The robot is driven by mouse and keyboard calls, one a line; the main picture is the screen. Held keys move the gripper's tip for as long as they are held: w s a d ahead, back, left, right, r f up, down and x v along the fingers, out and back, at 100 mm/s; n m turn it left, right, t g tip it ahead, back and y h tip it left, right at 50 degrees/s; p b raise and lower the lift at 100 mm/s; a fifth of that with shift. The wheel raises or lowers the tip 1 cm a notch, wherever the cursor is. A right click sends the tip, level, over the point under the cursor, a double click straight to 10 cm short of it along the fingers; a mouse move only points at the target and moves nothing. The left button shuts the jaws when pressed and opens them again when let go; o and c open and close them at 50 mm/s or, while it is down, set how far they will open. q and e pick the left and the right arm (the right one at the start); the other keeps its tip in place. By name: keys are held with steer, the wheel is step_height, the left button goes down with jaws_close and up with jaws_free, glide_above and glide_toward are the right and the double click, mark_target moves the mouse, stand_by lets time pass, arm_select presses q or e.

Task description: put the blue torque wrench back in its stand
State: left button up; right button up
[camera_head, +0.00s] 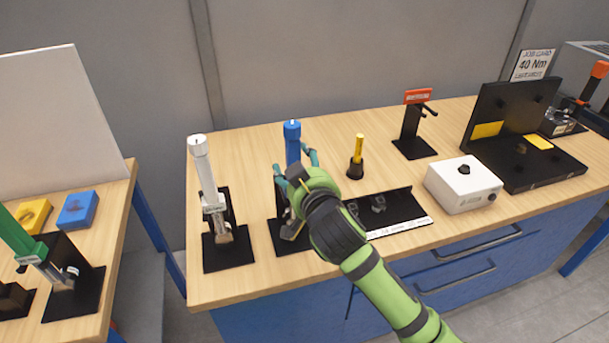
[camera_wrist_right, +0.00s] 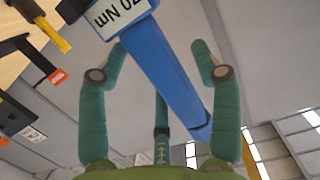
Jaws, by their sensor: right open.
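The blue torque wrench (camera_head: 292,142) stands upright at its black stand (camera_head: 286,240) on the wooden bench. Its lower part is mostly hidden by my gripper, so I cannot tell how fully it is seated. My right gripper (camera_head: 297,165) is open, with its teal fingers on either side of the blue handle. In the wrist view the blue wrench (camera_wrist_right: 165,75) runs between the open fingers (camera_wrist_right: 160,72), with visible gaps to both, and its 20 Nm label shows upside down. My left gripper is not in view.
A white wrench (camera_head: 203,170) in a black stand is close on the left. A yellow-handled tool (camera_head: 358,150), a black tray (camera_head: 400,207) and a white box (camera_head: 463,184) lie to the right. A green wrench (camera_head: 22,240) is on the left table.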

steer(key=v, duration=1.2)
steer(key=s+d+f+m+g+h, duration=0.1)
steer(key=s+d+f+g, duration=0.2)
steer(key=d+f, duration=0.35)
steer(key=s+d+f+m+g+h, duration=0.1)
steer(key=s+d+f+g+h, duration=0.15)
steer(key=f, duration=0.75)
steer(key=s+d+f+g+h, duration=0.1)
steer(key=s+d+f+g, duration=0.2)
steer(key=s+d+f, duration=0.45)
steer(key=s+d+f+g, duration=0.2)
steer(key=s+f+g, duration=0.15)
steer(key=s, duration=0.65)
step_height(320, 180, down, 23)
steer(key=s, duration=0.2)
steer(key=s+d+f+g, duration=0.2)
steer(key=s+d+f, duration=0.1)
steer(key=s+f, duration=1.1)
steer(key=shift+s+f+n, duration=0.25)
steer(key=shift+s+n, duration=0.15)
steer(key=shift+s, duration=0.3)
